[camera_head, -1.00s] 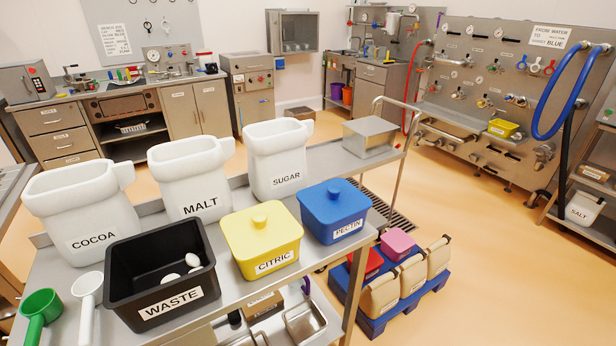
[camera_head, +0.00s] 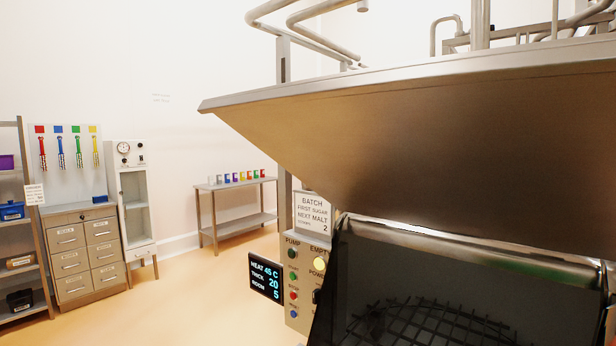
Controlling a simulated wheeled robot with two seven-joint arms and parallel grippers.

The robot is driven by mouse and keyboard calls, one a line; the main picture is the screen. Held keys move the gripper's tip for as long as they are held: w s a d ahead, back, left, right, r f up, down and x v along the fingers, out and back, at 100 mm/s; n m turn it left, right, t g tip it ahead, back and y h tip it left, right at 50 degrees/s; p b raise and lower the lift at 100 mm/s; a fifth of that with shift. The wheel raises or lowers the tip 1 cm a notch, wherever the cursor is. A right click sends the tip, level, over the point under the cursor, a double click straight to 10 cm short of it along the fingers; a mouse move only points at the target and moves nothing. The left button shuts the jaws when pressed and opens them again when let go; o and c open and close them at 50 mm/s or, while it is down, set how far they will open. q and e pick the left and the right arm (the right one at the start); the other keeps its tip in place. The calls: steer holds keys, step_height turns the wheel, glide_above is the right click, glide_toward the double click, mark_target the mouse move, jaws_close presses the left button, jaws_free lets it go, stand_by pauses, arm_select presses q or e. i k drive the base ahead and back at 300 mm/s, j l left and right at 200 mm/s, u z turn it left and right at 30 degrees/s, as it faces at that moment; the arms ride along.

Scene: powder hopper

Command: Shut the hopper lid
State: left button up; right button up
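The powder hopper (camera_head: 340,285) stands close at the lower right, with its mouth open. A dark grid (camera_head: 425,322) shows inside it. A wide steel panel (camera_head: 430,140), which looks like the raised lid, slants above the mouth and fills much of the upper right. A rounded metal edge (camera_head: 470,248) runs across between the panel and the grid. The right part of the hopper is cut off by the frame. Neither of my grippers is in view.
A control panel (camera_head: 297,280) with buttons, a display (camera_head: 266,277) and a batch sign (camera_head: 313,213) are on the hopper's left. A side table (camera_head: 230,222), a white cabinet (camera_head: 137,215), drawers (camera_head: 85,250) and a shelf (camera_head: 25,275) stand along the wall. The floor at left is clear.

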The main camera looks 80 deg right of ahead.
mark_target(516, 144)
steer(key=k+l+z, duration=0.1)
steer(key=k+z, duration=0.2)
steer(key=k, duration=0.25)
steer(key=k+l+z, duration=0.25)
steer(key=k, duration=0.25)
steer(key=k+l+z, duration=0.15)
steer(key=l+z, duration=0.15)
steer(key=l, duration=0.45)
steer(key=l+z, duration=0.3)
steer(key=l, duration=0.45)
steer(key=k+l, duration=0.05)
